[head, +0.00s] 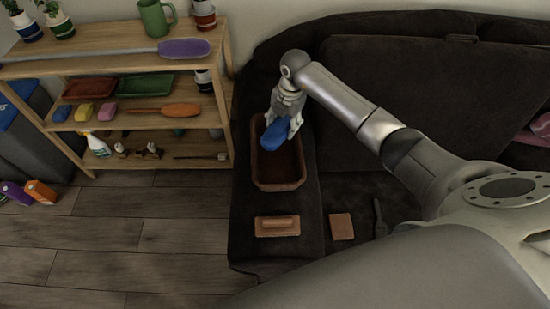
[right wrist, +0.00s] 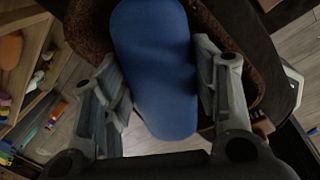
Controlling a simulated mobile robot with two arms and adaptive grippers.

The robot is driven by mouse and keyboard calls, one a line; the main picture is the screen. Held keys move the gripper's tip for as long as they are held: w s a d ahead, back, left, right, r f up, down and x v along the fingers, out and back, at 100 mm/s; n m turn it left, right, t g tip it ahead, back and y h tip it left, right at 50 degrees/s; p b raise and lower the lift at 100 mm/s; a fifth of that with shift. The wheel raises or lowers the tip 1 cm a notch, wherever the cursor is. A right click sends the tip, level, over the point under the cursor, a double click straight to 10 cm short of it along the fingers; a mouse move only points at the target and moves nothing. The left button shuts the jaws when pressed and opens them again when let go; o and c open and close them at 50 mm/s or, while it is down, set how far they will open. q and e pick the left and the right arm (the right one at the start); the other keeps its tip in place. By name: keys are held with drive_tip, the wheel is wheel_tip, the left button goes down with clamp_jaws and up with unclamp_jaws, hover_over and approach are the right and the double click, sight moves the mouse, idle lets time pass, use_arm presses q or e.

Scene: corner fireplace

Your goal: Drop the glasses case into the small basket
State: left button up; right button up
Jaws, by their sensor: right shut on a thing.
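The blue glasses case (head: 275,134) is held in my right gripper (head: 282,122), above the far part of the small brown basket (head: 279,184). In the right wrist view the case (right wrist: 158,65) lies between the two fingers of the gripper (right wrist: 160,90), which are closed on its sides. The basket (right wrist: 92,32) shows behind and below the case there, partly hidden by it. In the head view the basket stands on the dark sofa (head: 243,222), and its visible inside looks empty. My left gripper is not in view.
A brown brush-like block (head: 277,226), a small brown square (head: 341,227) and a dark flat utensil (head: 379,217) lie on the sofa in front of the basket. A wooden shelf (head: 228,110) with pots, trays and tools stands to the left. The wooden floor (head: 110,235) before it is mostly clear.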

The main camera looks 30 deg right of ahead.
drive_tip(key=o, duration=1.1)
drive_tip(key=r, duration=0.4)
drive_tip(key=s+r, duration=0.1)
drive_tip(key=r, duration=0.3)
drive_tip(key=d+r, duration=0.1)
drive_tip(key=r, duration=0.2)
drive_tip(key=shift+s+r, duration=0.15)
drive_tip(key=shift+r, duration=0.25)
drive_tip(key=shift+a, duration=0.1)
